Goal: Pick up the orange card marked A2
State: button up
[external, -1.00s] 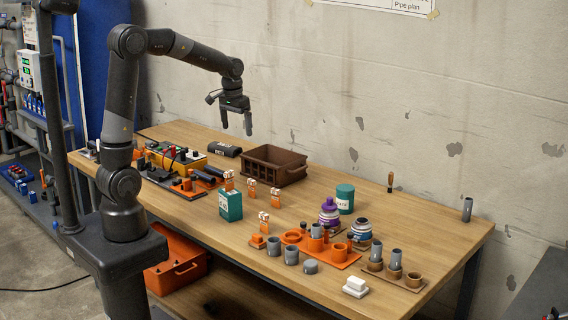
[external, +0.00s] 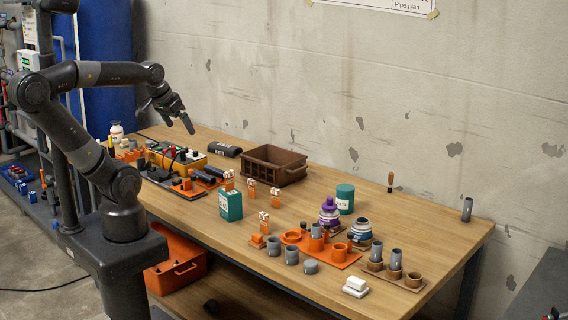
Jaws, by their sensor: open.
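Several small orange cards with white tops stand on the workbench: one behind the teal box (external: 229,183), one to its right (external: 252,193), one further right (external: 275,201) and one nearer the front (external: 264,225). Their marks are too small to read, so I cannot tell which is A2. My gripper (external: 177,123) is open and empty. It hangs in the air above the back left of the bench, up and left of the cards and well apart from them.
A teal box (external: 231,206) stands close to the cards. A brown crate (external: 275,172) is behind them. Orange fittings and grey pipe pieces (external: 292,255) lie to the right. A yellow box (external: 178,158) is at left. The bench's front middle is clear.

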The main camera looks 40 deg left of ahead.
jog(key=shift+s+f, duration=0.1)
jog(key=shift+s, duration=0.2)
jog(key=c, duration=0.8)
jog(key=shift+c, duration=0.2)
jog(key=shift+w, duration=0.1)
jog(key=m+g, duration=0.1)
jog(key=g, duration=0.5)
send_over(252, 197)
jog(key=f, duration=1.9)
jog(key=shift+w+a, duration=0.1)
jog(key=shift+w, duration=0.25)
notch_tip(252, 197, down, 6)
jog(key=shift+r, duration=0.25)
jog(key=shift+s+f, duration=0.15)
jog(key=shift+f, duration=1.3)
jog(key=shift+s+f, duration=0.1)
jog(key=shift+f, duration=1.3)
